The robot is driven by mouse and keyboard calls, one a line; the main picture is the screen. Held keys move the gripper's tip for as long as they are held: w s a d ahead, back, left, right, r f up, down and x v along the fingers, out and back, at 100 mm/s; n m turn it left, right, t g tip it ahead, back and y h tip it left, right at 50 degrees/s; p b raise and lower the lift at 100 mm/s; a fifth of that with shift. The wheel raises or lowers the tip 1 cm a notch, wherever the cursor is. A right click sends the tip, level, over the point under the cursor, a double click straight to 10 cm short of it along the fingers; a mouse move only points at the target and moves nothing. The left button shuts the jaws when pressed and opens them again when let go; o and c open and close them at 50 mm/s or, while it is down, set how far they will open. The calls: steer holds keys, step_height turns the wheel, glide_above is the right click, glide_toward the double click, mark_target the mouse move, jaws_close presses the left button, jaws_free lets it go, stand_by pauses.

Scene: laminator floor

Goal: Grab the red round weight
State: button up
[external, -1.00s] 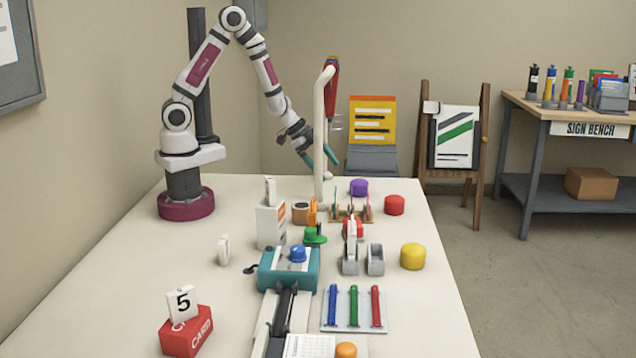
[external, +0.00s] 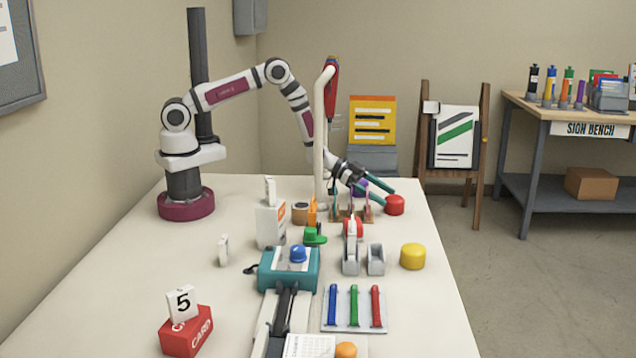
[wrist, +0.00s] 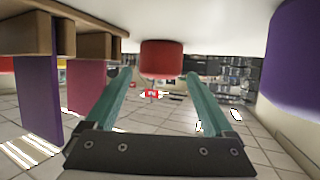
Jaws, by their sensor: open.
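The red round weight (external: 395,205) stands near the far right edge of the table in the external view. In the wrist view the red weight (wrist: 161,58) shows at the top centre, beyond and between the fingertips. My gripper (external: 379,195) is open, with its teal fingers pointing right toward the weight, low over the table. In the wrist view my gripper (wrist: 156,80) has its two fingers spread wide with nothing between them. Whether a fingertip touches the weight cannot be told.
A purple round weight (external: 357,186) is partly hidden behind my gripper and shows large in the wrist view (wrist: 295,60). A wooden rack (external: 352,217) with coloured pieces stands close by on the other side. A yellow weight (external: 413,256) stands nearer the camera. A white post (external: 319,140) rises beside my arm.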

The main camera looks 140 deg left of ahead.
steer(key=shift+x, duration=0.95)
jaws_close()
steer(key=shift+r, duration=0.1)
